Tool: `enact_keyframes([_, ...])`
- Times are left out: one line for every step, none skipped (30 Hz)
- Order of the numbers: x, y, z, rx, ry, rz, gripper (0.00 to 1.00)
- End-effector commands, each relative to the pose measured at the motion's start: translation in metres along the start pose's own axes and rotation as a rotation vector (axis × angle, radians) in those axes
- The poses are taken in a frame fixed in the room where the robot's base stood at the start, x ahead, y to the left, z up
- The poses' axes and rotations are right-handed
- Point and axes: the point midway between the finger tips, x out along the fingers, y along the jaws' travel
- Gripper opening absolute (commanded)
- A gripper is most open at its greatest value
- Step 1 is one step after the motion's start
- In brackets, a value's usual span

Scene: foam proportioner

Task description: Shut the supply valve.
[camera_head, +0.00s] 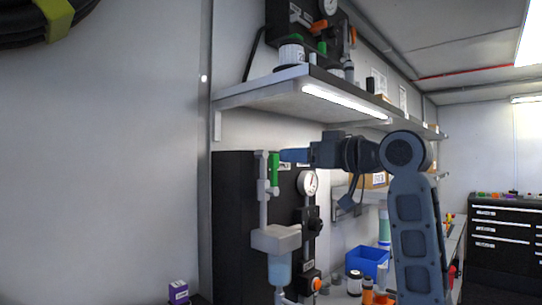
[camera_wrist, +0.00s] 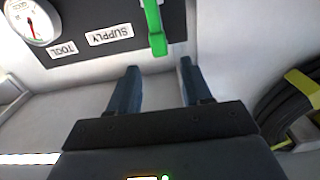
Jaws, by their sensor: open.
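The supply valve's green lever (camera_head: 274,169) stands upright along the grey pipe (camera_head: 263,190) at the left of the black panel (camera_head: 232,225). In the wrist view the green lever (camera_wrist: 155,28) hangs in from the top edge, beside a SUPPLY label (camera_wrist: 111,35). My gripper (camera_head: 283,155) comes in from the right, close to the lever's upper part. In the wrist view my gripper (camera_wrist: 159,64) is open and empty, with the lever's near end just ahead of the gap between its two fingertips. The valve body is out of the wrist view.
A white shelf (camera_head: 300,93) with a lit strip hangs above my arm. A pressure gauge (camera_head: 308,183) and a black regulator (camera_head: 312,220) sit right of the lever. A grey block with a clear bowl (camera_head: 279,268) hangs below. A blue bin (camera_head: 367,262) stands lower right.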

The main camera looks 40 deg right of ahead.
Motion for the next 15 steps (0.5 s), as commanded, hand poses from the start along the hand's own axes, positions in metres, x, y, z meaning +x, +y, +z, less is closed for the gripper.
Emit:
enact_keyframes([0.004, -0.001, -0.001, 0.0, -0.001, -0.002, 0.49])
enact_keyframes([0.008, -0.001, -0.002, 0.0, -0.001, -0.003, 0.49])
enact_keyframes([0.013, -0.001, -0.001, 0.001, -0.002, -0.003, 0.49])
enact_keyframes([0.018, -0.001, -0.001, 0.001, -0.003, -0.002, 0.49])
enact_keyframes([0.022, -0.001, -0.002, 0.0, -0.002, -0.002, 0.49])
enact_keyframes([0.029, 0.0, -0.002, 0.0, -0.002, -0.002, 0.49])
enact_keyframes([0.034, -0.001, -0.002, 0.001, -0.002, -0.002, 0.49])
enact_keyframes([0.038, -0.001, -0.002, 0.0, -0.001, -0.003, 0.49])
enact_keyframes([0.045, -0.001, -0.002, 0.001, -0.003, -0.002, 0.49])
enact_keyframes([0.049, -0.001, -0.002, 0.0, -0.002, -0.002, 0.49])
enact_keyframes([0.053, -0.001, -0.002, 0.0, -0.001, -0.002, 0.49])
enact_keyframes([0.058, 0.0, -0.002, 0.001, -0.001, -0.001, 0.49])
enact_keyframes([0.061, 0.0, -0.002, 0.001, -0.001, -0.001, 0.49])
enact_keyframes([0.064, 0.0, -0.002, 0.001, 0.0, -0.001, 0.49])
enact_keyframes([0.068, 0.0, -0.001, 0.001, 0.0, -0.001, 0.49])
